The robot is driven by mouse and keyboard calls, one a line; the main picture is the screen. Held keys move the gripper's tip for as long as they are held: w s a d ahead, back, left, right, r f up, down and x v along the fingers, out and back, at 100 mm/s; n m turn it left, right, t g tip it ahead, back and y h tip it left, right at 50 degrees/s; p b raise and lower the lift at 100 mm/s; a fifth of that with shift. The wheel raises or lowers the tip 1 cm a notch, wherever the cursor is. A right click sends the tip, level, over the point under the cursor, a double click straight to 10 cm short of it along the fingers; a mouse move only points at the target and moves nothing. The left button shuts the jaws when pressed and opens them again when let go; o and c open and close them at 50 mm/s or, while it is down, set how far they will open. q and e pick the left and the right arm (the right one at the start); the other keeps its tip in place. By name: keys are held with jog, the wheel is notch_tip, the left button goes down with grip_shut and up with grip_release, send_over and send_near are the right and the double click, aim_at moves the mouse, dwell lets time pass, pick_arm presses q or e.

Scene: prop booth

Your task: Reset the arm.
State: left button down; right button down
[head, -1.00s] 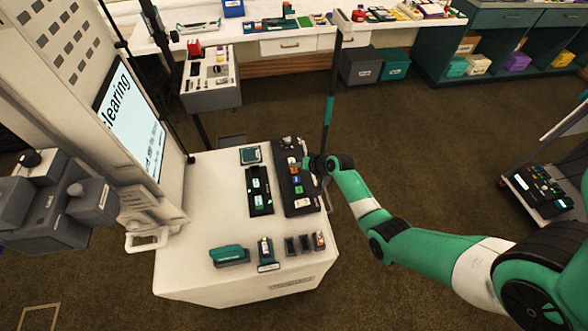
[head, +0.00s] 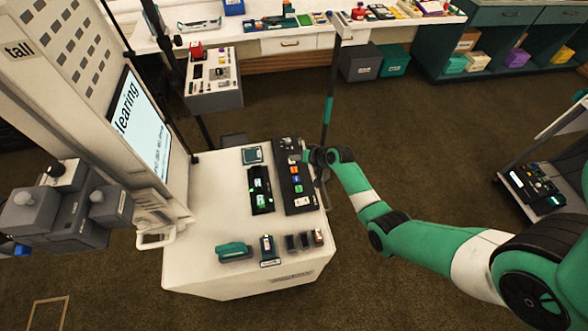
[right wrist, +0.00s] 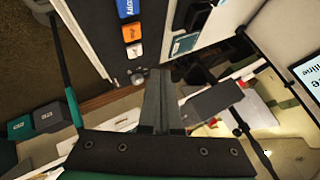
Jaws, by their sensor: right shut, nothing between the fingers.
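My right gripper (head: 309,157) is at the far end of a black panel (head: 304,207) with coloured keys, on the white cart's right side. In the right wrist view its fingers (right wrist: 158,78) are together with nothing between them. Blue and orange keys (right wrist: 133,32) show beyond the fingertips. The head view does not show clearly whether the gripper touches the panel. My right arm reaches in from the right, green with white bands. My left gripper is not in view.
A second dark panel (head: 261,190) and a teal-edged pad (head: 252,155) lie on the white cart (head: 215,205). A teal tool (head: 234,250) and small holders (head: 291,243) line its front edge. A screen (head: 142,125) stands left. Open floor (head: 420,140) lies right.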

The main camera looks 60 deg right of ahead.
dwell(0.4)
jog(key=shift+w+a, duration=0.15)
jog(key=shift+a, duration=0.05)
jog(key=w+a+r+n+t+y, duration=0.1)
jog(key=w+a+r+n+t, duration=0.15)
jog(key=w+a+r, duration=0.65)
jog(key=w+a+r+n+t+y, duration=0.1)
jog(key=w+a+r+n+t, duration=0.15)
jog(key=w+a+r, duration=0.55)
jog(key=a+r+n+t, duration=0.2)
jog(key=a+r+n, duration=0.15)
jog(key=r, duration=1.15)
jog(key=s+a+r+n+t+y, duration=0.15)
jog(key=a+r+t, duration=0.4)
jog(key=r, duration=0.85)
jog(key=s+a+r+n+t+y, duration=0.1)
jog(key=s+a+r, duration=0.35)
jog(key=r, duration=0.35)
jog(key=s+a+r+n+t+y, duration=0.2)
jog(key=s+a+r, duration=0.1)
jog(key=s+r, duration=0.4)
jog(key=s+d+r+t+h, duration=0.2)
jog(key=s+r+t, duration=0.1)
jog(key=s+r, duration=0.45)
notch_tip(320, 180, up, 25)
jog(key=p, duration=2.6)
